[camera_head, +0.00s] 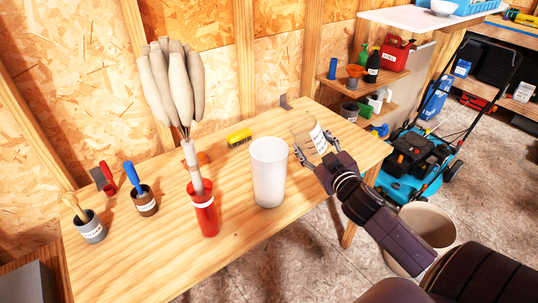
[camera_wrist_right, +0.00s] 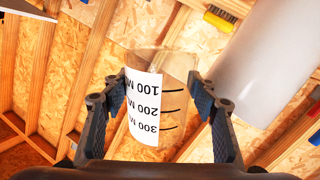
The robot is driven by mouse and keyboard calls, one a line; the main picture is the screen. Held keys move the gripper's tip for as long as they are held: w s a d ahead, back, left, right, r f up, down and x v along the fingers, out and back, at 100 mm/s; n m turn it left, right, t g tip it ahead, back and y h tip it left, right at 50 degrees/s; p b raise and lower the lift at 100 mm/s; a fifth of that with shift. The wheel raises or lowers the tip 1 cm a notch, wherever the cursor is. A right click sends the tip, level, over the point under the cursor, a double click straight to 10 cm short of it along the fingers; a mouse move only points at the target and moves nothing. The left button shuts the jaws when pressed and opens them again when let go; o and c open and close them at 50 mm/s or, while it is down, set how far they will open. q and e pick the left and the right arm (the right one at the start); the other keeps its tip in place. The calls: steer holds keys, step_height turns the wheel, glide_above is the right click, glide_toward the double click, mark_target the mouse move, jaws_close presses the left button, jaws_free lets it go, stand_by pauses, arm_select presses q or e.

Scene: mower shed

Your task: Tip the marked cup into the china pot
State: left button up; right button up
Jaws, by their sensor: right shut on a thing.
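The marked cup (camera_head: 311,133) is clear, with a white label of ml lines. My right gripper (camera_head: 316,152) is shut around its sides and holds it above the table's right part, tilted in the head view. In the right wrist view the cup (camera_wrist_right: 172,92) sits between the two fingers of the gripper (camera_wrist_right: 165,125). I cannot tell what is inside it. The china pot, a tall plain white cylinder (camera_head: 269,175), stands upright on the table just left of the cup, apart from it. It also shows in the wrist view (camera_wrist_right: 268,55). My left gripper is not in view.
A red cup (camera_head: 204,214) with a tall duster stands left of the pot. Further left are a brown pot (camera_head: 145,203) and a grey pot (camera_head: 91,229) with tools. A yellow brush (camera_head: 239,137) lies behind. The wooden table's (camera_head: 250,238) front is clear.

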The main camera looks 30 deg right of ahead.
steer(key=shift+m, duration=0.6)
steer(key=f+b, duration=0.1)
steer(key=f, duration=0.2)
steer(key=f+b, duration=0.1)
steer(key=shift+s+d+f+b, duration=0.1)
steer(key=shift+d+f+b, duration=0.05)
steer(key=shift+d+b, duration=0.15)
steer(key=r+m+p, duration=0.1)
steer(key=p, duration=0.1)
steer(key=r+m+p, duration=0.1)
steer(key=r+p, duration=0.1)
steer(key=d+r+m+t+p, duration=0.1)
steer(key=r+p, duration=0.1)
steer(key=shift+s+m, duration=0.3)
steer(key=shift+m, duration=0.1)
steer(key=shift+f, duration=0.1)
